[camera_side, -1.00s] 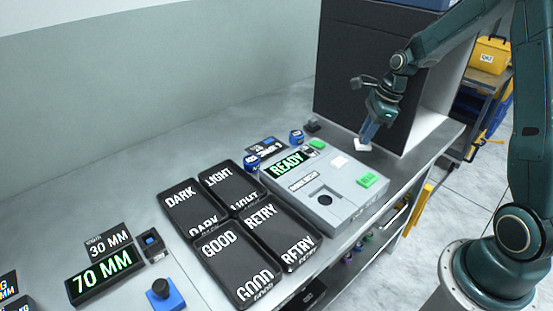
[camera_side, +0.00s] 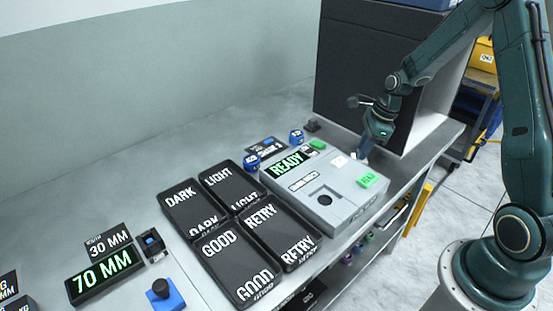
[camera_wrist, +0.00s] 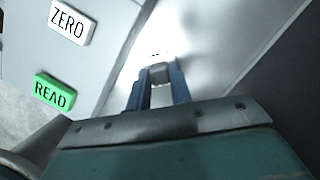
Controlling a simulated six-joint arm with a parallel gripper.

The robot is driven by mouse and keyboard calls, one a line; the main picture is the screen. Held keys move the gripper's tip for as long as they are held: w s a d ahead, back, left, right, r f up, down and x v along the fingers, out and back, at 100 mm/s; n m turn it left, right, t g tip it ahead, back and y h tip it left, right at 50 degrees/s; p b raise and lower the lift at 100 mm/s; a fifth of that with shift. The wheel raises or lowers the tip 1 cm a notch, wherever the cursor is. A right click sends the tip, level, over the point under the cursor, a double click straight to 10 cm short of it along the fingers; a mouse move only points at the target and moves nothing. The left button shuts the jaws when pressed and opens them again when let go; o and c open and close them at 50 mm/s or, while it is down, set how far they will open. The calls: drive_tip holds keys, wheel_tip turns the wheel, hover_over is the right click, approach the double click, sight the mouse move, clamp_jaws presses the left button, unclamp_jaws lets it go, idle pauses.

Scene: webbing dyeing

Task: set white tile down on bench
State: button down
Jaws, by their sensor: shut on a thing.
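The white tile (camera_wrist: 160,72) is between my fingertips in the wrist view, pale against a bright glare on the bench. My gripper (camera_side: 364,152) is shut on it and points down at the bench (camera_side: 130,195), just beyond the far right part of the grey reader box (camera_side: 325,190). In the side view the tile is mostly hidden by the fingers and too small to make out clearly. I cannot tell whether it touches the bench.
The box carries a white ZERO button (camera_wrist: 73,22) and a green READ button (camera_wrist: 54,91), both left of my fingers in the wrist view. A dark cabinet (camera_side: 355,75) stands close behind. Black labelled trays, GOOD (camera_side: 238,268) among them, lie left of the box.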

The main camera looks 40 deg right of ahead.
drive_tip(key=shift+f, duration=0.15)
drive_tip(key=c, duration=1.3)
unclamp_jaws()
drive_tip(key=shift+o, duration=0.2)
drive_tip(key=v, duration=0.8)
